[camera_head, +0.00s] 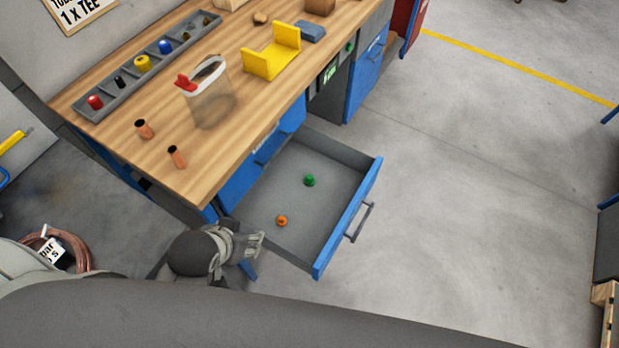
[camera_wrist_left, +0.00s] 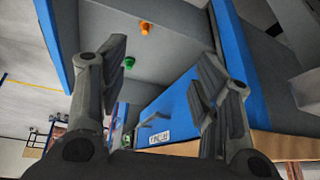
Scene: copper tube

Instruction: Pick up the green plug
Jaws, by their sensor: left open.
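The green plug (camera_head: 309,180) lies on the floor of the open grey drawer (camera_head: 332,158), near its middle. An orange plug (camera_head: 282,220) lies in the same drawer, nearer to me. My left gripper (camera_head: 258,245) is at the drawer's near left corner, apart from both plugs. In the left wrist view the gripper (camera_wrist_left: 160,75) is open, with nothing between its fingers. That view also shows the green plug (camera_wrist_left: 129,62) and the orange plug (camera_wrist_left: 146,28) beyond the fingers. My right gripper is not in view.
The wooden workbench (camera_head: 150,165) stands above the drawer, with copper tubes (camera_head: 177,156), a clear container (camera_head: 208,100), a yellow holder (camera_head: 272,55) and a grey tray (camera_head: 125,85) on it. The drawer's blue front (camera_head: 350,215) has a handle (camera_head: 360,222). The floor to the right is clear.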

